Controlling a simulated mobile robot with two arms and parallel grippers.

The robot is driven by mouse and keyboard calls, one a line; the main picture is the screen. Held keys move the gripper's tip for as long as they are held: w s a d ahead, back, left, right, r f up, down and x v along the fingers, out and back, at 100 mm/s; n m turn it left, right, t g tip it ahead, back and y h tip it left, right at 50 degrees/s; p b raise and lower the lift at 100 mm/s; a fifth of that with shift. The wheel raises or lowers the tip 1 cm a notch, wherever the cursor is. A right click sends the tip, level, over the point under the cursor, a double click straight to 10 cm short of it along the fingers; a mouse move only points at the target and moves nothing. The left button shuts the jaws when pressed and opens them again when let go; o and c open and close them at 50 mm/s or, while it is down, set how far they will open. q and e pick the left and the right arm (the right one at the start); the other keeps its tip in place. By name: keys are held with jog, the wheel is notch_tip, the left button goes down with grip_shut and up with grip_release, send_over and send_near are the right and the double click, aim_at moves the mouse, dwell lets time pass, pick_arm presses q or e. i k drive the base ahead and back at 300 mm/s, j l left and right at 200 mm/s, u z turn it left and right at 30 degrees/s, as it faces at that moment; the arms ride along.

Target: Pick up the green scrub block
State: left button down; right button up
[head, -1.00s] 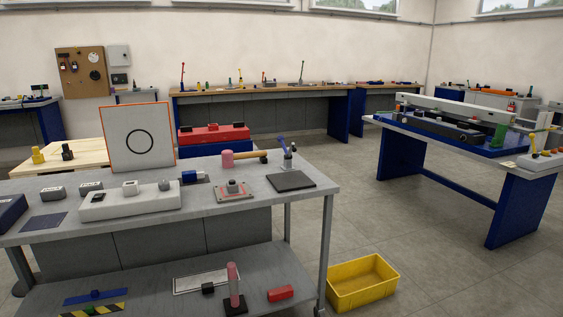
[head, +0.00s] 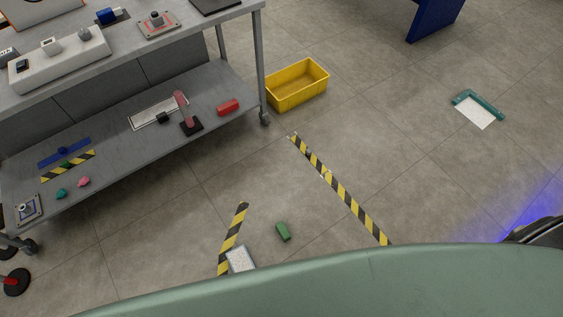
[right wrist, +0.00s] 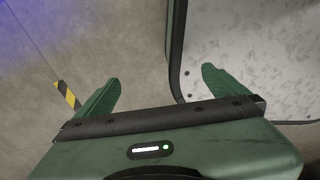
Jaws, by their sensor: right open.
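The green scrub block (head: 283,232) is a small dark-green block lying on the grey floor in the head view. It is between two pieces of yellow-and-black striped tape, right of a small pale tray (head: 240,259). My right gripper (right wrist: 161,77) shows only in the right wrist view. Its two green fingers are wide apart, with nothing between them. The block is not seen in the wrist view, so its distance from the gripper cannot be told. My left gripper is in neither view.
A grey two-level cart (head: 228,131) stands at upper left, with several items on its shelves. A yellow bin (head: 297,88) is on the floor beside it. Striped tape (head: 340,190) crosses the floor. A teal-edged white item (head: 476,113) lies at right. Floor between is clear.

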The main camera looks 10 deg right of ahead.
aim_at(284, 233)
jog(key=k+z, duration=0.15)
jog(key=k, duration=0.3)
jog(key=k+l+z, duration=0.15)
jog(key=k, duration=0.35)
jog(key=i+j+z, duration=0.15)
jog(key=i+j, duration=0.2)
jog(key=i+j+z, duration=0.15)
jog(key=i+j, duration=0.2)
jog(key=j, duration=0.2)
jog(key=i+j+z, duration=0.15)
jog(key=i+j, duration=0.15)
jog(key=j, duration=0.2)
